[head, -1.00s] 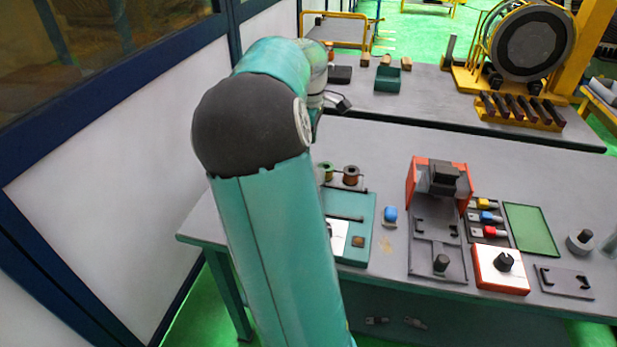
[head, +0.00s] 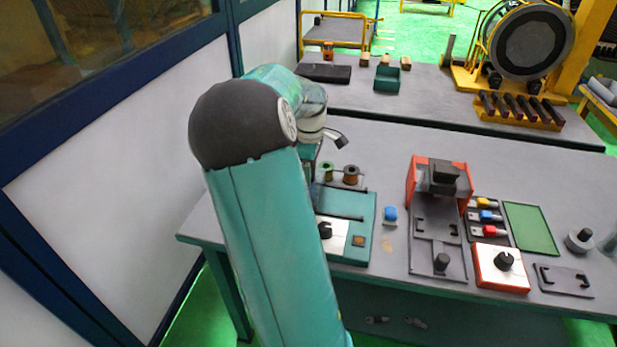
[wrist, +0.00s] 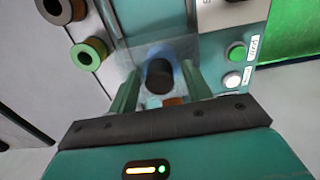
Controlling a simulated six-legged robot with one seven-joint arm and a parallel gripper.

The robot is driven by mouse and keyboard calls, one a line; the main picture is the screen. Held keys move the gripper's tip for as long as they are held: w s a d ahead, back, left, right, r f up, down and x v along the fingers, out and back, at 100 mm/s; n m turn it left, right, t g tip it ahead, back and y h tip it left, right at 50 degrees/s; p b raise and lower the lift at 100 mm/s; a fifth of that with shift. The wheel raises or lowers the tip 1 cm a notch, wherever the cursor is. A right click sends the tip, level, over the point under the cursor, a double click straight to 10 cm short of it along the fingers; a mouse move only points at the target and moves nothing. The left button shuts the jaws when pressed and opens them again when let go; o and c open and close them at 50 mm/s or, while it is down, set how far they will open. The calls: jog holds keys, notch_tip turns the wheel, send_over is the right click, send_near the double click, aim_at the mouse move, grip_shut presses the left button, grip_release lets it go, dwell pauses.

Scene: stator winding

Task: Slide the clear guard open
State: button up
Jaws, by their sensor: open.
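The teal winding machine (head: 362,228) stands at the left end of the front bench, partly hidden behind my arm in the head view. In the wrist view, a see-through panel, apparently the clear guard (wrist: 122,58), shows faintly over the machine's teal surface. A dark round knob (wrist: 158,80) shows between my fingers, with a blue tint around it; I cannot tell whether it belongs to the guard. My gripper (wrist: 162,85) is open, with its two teal fingers on either side of the knob. Contact cannot be told. The head view mostly hides my gripper behind my arm.
A green button (wrist: 237,53) and a white button (wrist: 233,80) sit on the machine's panel at right. A green spool (wrist: 90,53) and a copper spool (head: 351,174) stand behind the machine. A red-framed fixture (head: 416,180) stands to its right.

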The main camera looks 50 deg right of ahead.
jog(key=c, duration=0.8)
jog(key=shift+o, duration=0.4)
jog(key=s+d, duration=0.4)
jog(key=s, duration=0.5)
jog(key=shift+s, duration=0.25)
jog(key=o, duration=0.7)
jog(key=shift+d, duration=0.1)
jog(key=shift+r, duration=0.1)
jog(key=shift+r, duration=2.9)
